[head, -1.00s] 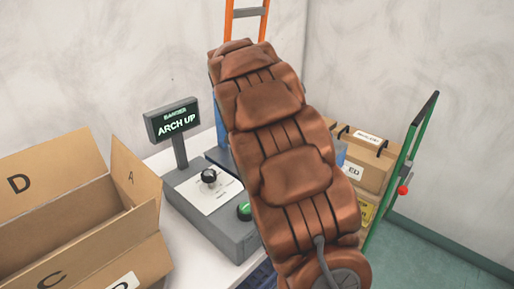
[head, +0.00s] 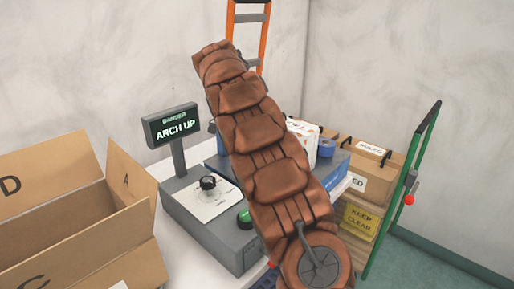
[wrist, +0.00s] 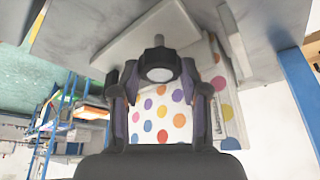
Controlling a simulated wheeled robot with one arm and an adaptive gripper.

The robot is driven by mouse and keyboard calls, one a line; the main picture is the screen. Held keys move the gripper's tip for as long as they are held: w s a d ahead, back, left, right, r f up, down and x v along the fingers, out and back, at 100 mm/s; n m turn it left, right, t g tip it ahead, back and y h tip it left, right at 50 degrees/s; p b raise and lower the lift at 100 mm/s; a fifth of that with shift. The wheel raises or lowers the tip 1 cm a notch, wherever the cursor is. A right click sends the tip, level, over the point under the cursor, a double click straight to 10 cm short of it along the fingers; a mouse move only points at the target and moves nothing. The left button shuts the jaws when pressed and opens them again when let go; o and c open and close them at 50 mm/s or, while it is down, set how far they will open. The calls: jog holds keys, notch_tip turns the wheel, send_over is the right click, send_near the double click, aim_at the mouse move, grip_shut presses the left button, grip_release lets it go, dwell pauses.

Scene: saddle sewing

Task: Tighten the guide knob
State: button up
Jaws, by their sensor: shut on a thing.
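In the wrist view my gripper (wrist: 160,78) is shut on a dark round knob (wrist: 160,66) with a pale end face, which I take to be the guide knob. A short grey shaft sticks out of the knob towards a grey plate (wrist: 150,35). I cannot tell whether the shaft sits in the plate. In the head view my brown padded arm hides the gripper and this knob. A blue-grey machine (head: 335,165) shows behind the arm.
A grey control box (head: 205,228) carries a black knob (head: 208,183), a green button (head: 244,216) and a display (head: 172,125) reading "ARCH UP". An open cardboard box (head: 60,225) stands left. Polka-dotted material (wrist: 160,115) lies behind the gripper.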

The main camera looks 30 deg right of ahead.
jog(key=shift+w+m, duration=0.1)
jog(key=shift+m, duration=0.4)
jog(key=shift+d+r, duration=0.1)
jog(key=o, duration=0.9)
jog(key=shift+c, duration=0.2)
